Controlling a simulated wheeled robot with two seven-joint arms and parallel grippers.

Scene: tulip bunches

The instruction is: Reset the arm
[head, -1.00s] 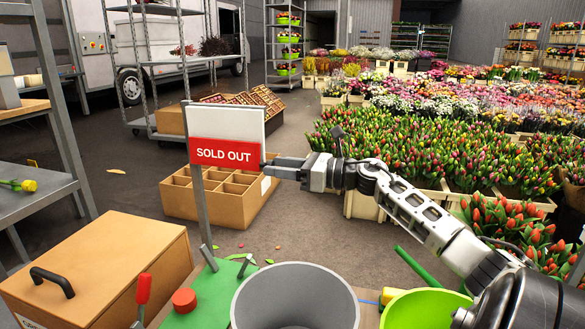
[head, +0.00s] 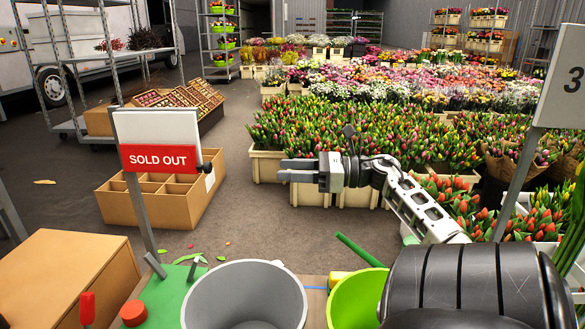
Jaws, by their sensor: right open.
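My right arm reaches in from the lower right, and its right gripper (head: 284,170) points left in mid-air. The two fingers are apart, with nothing visible between them. The gripper is to the right of the red and white SOLD OUT sign (head: 158,158), with a clear gap in the picture. Behind it are crates of tulips (head: 335,130). My left gripper is not in view.
A grey bucket (head: 245,295) and a lime green bucket (head: 357,300) stand in front, below the arm. A divided cardboard box (head: 150,205) sits on the floor at left. A numbered sign (head: 562,85) stands at right. Open floor lies beyond the buckets.

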